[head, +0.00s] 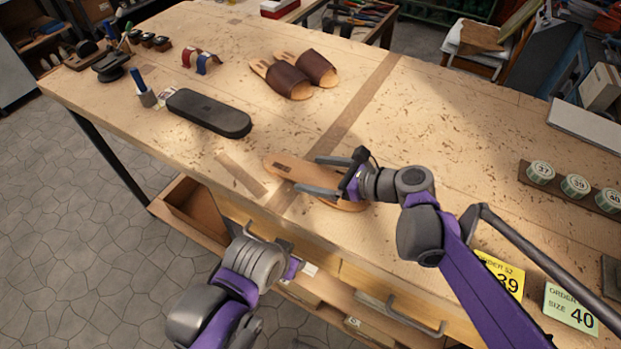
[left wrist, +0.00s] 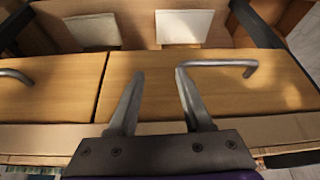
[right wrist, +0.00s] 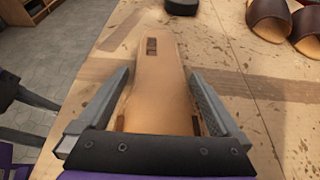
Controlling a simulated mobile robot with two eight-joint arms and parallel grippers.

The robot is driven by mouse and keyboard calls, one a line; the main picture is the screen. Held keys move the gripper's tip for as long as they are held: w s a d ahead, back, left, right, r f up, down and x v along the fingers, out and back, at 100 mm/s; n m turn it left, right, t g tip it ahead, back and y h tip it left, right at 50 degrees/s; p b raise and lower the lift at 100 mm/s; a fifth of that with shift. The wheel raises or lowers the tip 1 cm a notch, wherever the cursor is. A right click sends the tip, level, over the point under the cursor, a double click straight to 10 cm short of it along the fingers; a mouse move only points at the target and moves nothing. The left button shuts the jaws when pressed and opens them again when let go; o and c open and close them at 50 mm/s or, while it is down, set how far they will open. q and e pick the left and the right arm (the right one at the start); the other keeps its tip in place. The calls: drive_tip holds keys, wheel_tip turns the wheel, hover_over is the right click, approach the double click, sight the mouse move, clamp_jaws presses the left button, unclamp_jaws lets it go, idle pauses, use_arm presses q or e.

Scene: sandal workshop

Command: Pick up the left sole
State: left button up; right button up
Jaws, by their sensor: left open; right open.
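A tan sole (head: 284,168) with a small dark label lies flat on the workbench near its front edge. My right gripper (head: 314,174) is open above it, with one finger along each side of the sole in the head view. In the right wrist view the sole (right wrist: 160,85) runs between the two open fingers (right wrist: 160,100), its labelled end pointing away; its near end is hidden by the gripper. My left gripper (left wrist: 157,75) is open and empty in front of the drawers. I cannot tell from its shape whether the sole is a left one.
A finished pair of brown sandals (head: 292,76) and a dark elongated block (head: 209,112) lie farther back on the workbench (head: 440,130). Numbered round tins (head: 574,186) stand at right. Drawers with handles (head: 402,318) are below the front edge. The bench right of the sandals is clear.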

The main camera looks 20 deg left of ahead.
drive_tip(key=shift+w+a+f, duration=0.1)
drive_tip(key=shift+a+f, duration=0.15)
drive_tip(key=shift+a, duration=0.3)
drive_tip(key=c, duration=1.1)
drive_tip(key=shift+r, duration=0.1)
drive_tip(key=shift+c, duration=0.2)
